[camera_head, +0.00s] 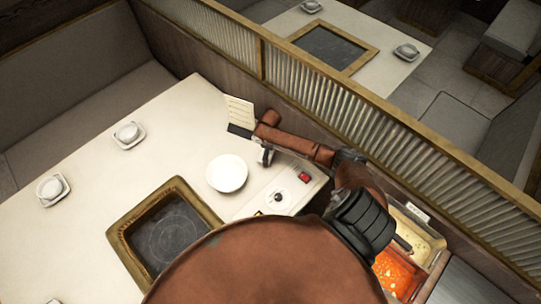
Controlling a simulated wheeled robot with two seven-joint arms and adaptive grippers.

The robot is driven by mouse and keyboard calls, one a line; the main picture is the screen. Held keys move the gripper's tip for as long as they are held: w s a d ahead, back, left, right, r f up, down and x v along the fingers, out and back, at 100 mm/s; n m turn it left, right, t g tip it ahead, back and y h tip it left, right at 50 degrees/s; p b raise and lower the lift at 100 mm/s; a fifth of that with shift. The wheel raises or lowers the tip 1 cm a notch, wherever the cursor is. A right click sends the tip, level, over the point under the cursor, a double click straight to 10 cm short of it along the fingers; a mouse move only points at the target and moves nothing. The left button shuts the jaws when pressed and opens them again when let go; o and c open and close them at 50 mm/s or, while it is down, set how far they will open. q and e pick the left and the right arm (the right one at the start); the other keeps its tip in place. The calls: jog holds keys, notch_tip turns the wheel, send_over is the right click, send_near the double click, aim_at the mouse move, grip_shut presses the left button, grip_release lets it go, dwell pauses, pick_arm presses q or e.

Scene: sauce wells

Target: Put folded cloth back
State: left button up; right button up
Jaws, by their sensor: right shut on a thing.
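My right arm comes in from the lower right and reaches over the far edge of the cream table (95,185). My right gripper (265,157) shows as small grey parts below the brown wrist, near the menu card and beyond the white plate. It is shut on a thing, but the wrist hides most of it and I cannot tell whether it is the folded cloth. I cannot make out a folded cloth elsewhere on the table. My left gripper is not in view.
A white plate (227,173) lies near the framed dark hob (168,237). A menu card (240,111) stands by the ribbed partition (370,130). Sauce wells (398,272) are at lower right. The left tabletop has free room.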

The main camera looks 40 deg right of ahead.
aim_at(270, 156)
jog(key=shift+f, duration=0.3)
jog(key=shift+f, duration=0.1)
jog(key=o, duration=1)
notch_tip(270, 156, up, 12)
jog(key=shift+r+p, duration=0.15)
jog(key=shift+p, duration=0.2)
